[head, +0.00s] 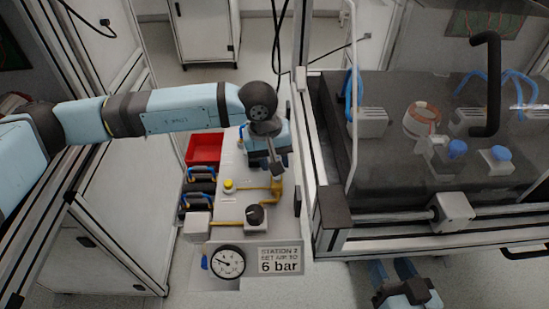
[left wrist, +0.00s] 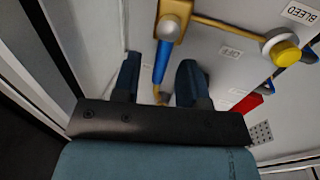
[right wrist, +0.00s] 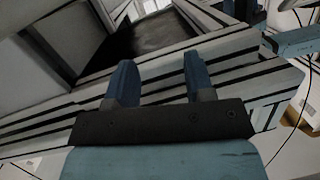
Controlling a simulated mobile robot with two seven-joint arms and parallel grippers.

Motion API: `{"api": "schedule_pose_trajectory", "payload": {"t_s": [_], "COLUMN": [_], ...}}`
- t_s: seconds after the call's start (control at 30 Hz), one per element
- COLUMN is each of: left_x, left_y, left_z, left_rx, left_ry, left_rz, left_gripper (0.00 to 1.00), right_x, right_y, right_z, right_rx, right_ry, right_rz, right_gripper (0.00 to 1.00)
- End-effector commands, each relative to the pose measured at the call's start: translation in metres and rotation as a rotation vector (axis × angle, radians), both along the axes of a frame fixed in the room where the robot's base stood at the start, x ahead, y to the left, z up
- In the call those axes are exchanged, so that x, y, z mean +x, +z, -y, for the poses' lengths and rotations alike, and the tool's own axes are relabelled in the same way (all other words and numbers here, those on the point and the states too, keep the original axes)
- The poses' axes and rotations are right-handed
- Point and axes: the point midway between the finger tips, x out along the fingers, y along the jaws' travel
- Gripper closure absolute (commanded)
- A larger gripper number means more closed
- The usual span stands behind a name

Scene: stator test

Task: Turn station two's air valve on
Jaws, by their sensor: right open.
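Station two's air valve has a brass body (left wrist: 174,20) and a blue lever (left wrist: 161,62) in the left wrist view. The lever points down the picture, between my left gripper's fingers, with a gap on both sides. An "OFF" label (left wrist: 230,52) is to its right. My left gripper (left wrist: 160,80) is open around the lever; whether it touches is unclear. In the head view, my left gripper (head: 268,160) is over the panel (head: 240,205) and largely hides the lever. My right gripper (head: 396,270) is open and empty at the bottom, away from the panel.
The panel carries a yellow bleed button (head: 228,185), a black knob (head: 255,215) and brass pipes. A pressure gauge (head: 228,262) and a "6 bar" sign (head: 281,260) are in front. A red bin (head: 205,148) stands behind. A glazed machine (head: 340,210) closes off the right side.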

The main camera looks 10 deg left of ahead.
Motion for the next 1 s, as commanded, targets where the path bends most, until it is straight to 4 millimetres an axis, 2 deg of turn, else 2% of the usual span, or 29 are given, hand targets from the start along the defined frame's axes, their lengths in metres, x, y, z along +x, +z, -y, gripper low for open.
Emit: {"api": "schedule_pose_trajectory", "payload": {"t_s": [0.17,0.27,0.37,0.53,0.7,0.9,1.0], "left_x": [0.000,0.000,0.000,-0.002,-0.004,-0.006,-0.007], "left_y": [0.001,0.009,0.025,0.063,0.099,0.127,0.133], "left_z": [0.000,-0.002,-0.004,-0.012,-0.019,-0.024,-0.026], "left_rx": [0.000,0.000,-0.001,-0.001,0.000,-0.001,-0.001], "left_ry": [0.000,0.001,0.002,0.001,0.001,0.000,0.000], "left_rz": [0.000,0.002,0.003,0.004,0.003,0.001,0.001], "left_gripper": [0.61,0.61,0.61,0.61,0.61,0.61,0.61], "right_x": [0.000,0.000,0.000,-0.001,-0.010,-0.014,-0.016], "right_y": [0.000,0.001,0.001,-0.009,-0.029,-0.041,-0.043], "right_z": [0.000,0.001,0.003,0.011,0.016,0.022,0.023], "right_rx": [-0.001,-0.005,-0.016,-0.055,-0.089,-0.112,-0.114], "right_ry": [-0.001,-0.001,-0.004,-0.016,-0.023,-0.034,-0.037], "right_rz": [0.000,-0.003,-0.014,-0.064,-0.141,-0.191,-0.202], "right_gripper": [0.51,0.51,0.51,0.51,0.51,0.51,0.51]}}
